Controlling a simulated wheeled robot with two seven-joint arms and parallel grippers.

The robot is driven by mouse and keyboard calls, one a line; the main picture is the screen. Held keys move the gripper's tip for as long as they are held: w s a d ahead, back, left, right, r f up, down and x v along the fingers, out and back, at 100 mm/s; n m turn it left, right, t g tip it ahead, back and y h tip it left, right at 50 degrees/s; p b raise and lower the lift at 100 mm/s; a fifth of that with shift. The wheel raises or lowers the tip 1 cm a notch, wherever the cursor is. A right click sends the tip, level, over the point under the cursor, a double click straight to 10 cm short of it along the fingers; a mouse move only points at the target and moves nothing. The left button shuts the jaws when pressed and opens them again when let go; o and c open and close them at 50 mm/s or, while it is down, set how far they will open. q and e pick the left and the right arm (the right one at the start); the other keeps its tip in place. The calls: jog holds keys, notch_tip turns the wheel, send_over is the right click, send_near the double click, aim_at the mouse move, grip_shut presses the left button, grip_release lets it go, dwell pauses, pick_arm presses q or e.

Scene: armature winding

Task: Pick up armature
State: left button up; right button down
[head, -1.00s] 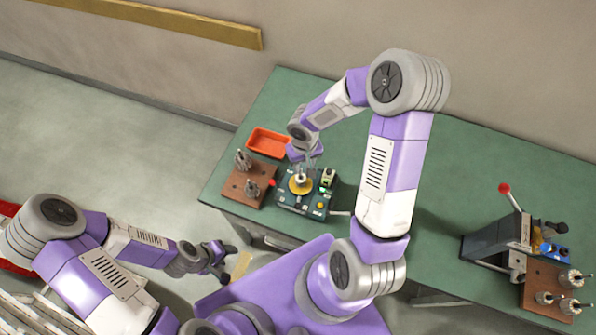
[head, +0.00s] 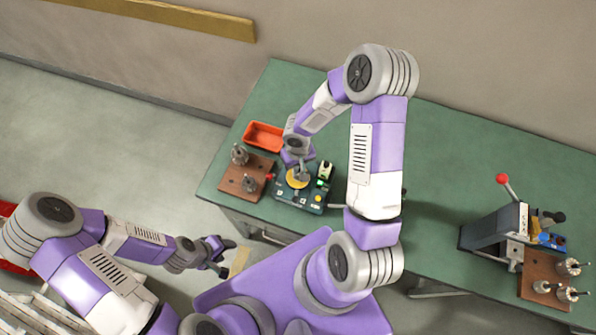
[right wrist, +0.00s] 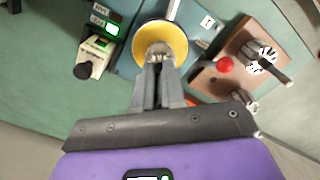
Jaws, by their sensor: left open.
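The winding machine (head: 310,200) stands near the left end of the green table, with a yellow disc (head: 297,178) on top. My right gripper (head: 298,165) is right above the disc. In the right wrist view my right gripper (right wrist: 158,62) has its fingers close together over the metal centre of the yellow disc (right wrist: 160,35); whether they hold anything is hidden. My left gripper (head: 226,257) is open and empty, off the table's front edge.
An orange tray (head: 263,136) lies behind the left brown block (head: 262,168). A press with a red-knobbed lever (head: 503,179) stands at the right, beside another brown block (head: 533,264) with several armatures. The middle of the green table (head: 440,170) is clear.

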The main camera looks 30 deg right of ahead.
dwell(0.3)
notch_tip(320, 180, up, 10)
jog(key=shift+r+p, duration=0.1)
jog(key=shift+p, duration=0.5)
